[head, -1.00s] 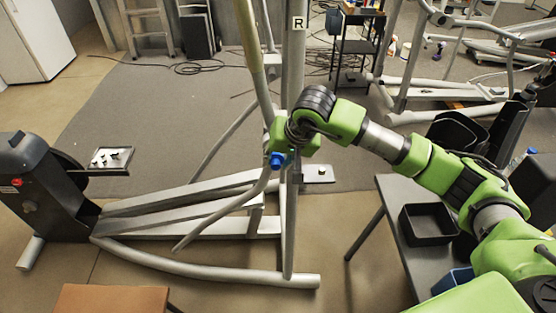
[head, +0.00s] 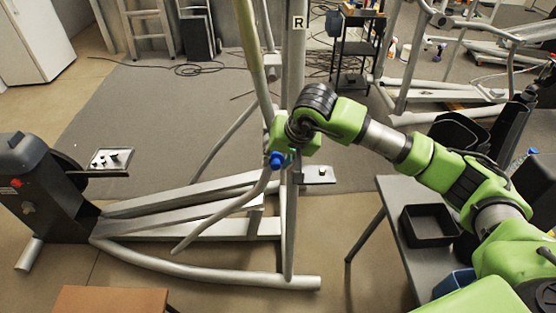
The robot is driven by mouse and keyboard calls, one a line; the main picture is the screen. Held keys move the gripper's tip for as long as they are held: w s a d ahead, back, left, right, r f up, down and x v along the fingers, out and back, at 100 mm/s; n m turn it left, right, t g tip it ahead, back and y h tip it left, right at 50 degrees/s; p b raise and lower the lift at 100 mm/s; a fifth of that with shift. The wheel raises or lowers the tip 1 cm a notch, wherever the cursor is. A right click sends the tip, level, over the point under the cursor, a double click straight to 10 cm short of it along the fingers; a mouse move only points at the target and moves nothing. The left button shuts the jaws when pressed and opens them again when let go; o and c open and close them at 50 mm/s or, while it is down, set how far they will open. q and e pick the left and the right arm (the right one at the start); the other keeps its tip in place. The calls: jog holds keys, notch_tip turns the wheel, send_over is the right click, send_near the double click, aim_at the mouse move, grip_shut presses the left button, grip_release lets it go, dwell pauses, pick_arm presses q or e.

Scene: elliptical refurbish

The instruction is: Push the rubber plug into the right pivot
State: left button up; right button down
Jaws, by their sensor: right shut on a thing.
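My right arm reaches in from the right, and its green wrist and right gripper (head: 288,157) are at the grey upright post (head: 294,85) of the elliptical marked R. The fingers are mostly hidden by the wrist and the frame tubes. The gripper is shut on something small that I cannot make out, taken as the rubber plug. A blue round piece (head: 276,160) shows at the wrist's lower left; I cannot tell whether it is part of my arm. The right pivot is not clearly visible behind the wrist. My left gripper is not in view.
The elliptical's silver base rails (head: 200,267) spread across the floor at lower left. A grey table (head: 398,190) with a black tray (head: 428,226) stands at right under my arm. A brown surface (head: 108,299) is at the bottom left. Carpet behind is mostly clear.

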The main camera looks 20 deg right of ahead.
jog(key=shift+w+d+b, duration=0.15)
jog(key=shift+w+b, duration=0.3)
jog(key=shift+w, duration=0.05)
jog(key=shift+w+d+b, duration=0.15)
jog(key=shift+w+b, duration=0.25)
jog(key=shift+w, duration=0.25)
dwell(1.6)
jog(key=c, duration=1.4)
grip_release()
jog(key=shift+c, duration=0.2)
jog(key=v, duration=1.2)
jog(key=shift+d, duration=0.1)
